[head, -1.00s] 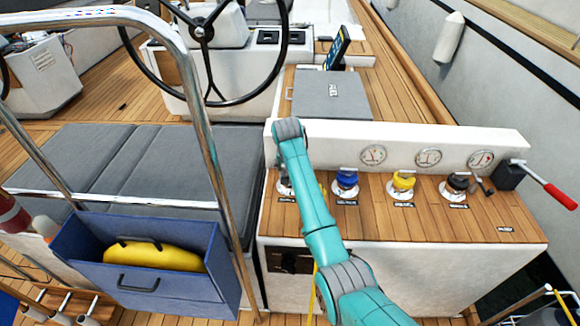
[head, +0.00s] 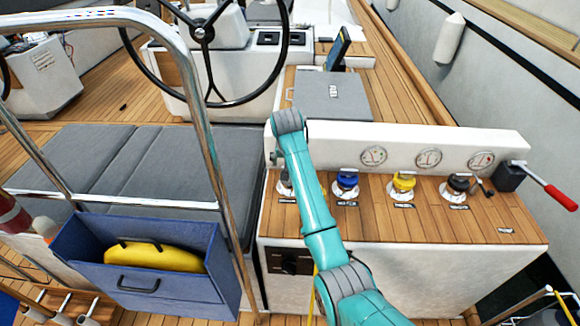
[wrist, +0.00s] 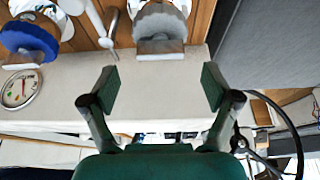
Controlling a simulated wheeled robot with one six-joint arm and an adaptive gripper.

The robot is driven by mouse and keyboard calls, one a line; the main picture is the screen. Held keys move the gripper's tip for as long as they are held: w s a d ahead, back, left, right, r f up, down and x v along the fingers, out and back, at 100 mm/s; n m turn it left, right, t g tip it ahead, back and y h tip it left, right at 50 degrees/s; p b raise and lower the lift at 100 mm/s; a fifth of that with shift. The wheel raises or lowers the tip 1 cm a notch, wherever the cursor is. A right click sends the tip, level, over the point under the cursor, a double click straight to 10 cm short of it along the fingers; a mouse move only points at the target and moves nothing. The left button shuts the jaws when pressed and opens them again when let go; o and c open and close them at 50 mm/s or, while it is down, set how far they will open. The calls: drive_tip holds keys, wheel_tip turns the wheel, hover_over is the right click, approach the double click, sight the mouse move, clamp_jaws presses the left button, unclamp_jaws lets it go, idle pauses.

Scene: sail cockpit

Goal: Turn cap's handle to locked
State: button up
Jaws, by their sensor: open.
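In the wrist view, a grey cap (wrist: 160,22) with a pale bar-like handle (wrist: 160,47) sits at the top centre, cut off by the frame edge. My gripper (wrist: 155,88) is open and empty, its two dark green fingers spread wide below the cap in the picture and apart from it. In the head view, the grey cap (head: 284,185) is partly hidden behind my arm. A blue cap (head: 346,181), a yellow cap (head: 403,182) and a black cap (head: 458,183) stand to its right on the wooden ledge.
A white upright panel with several round gauges (head: 428,158) runs behind the caps. A red-handled lever (head: 560,196) sticks out at its right end. A metal T-shaped piece (wrist: 109,25) lies between the grey and blue caps in the wrist view.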

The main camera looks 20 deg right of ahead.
drive_tip(key=v, duration=0.7)
drive_tip(key=shift+r, duration=0.25)
drive_tip(key=shift+s+a, duration=0.1)
drive_tip(key=shift+s, duration=0.05)
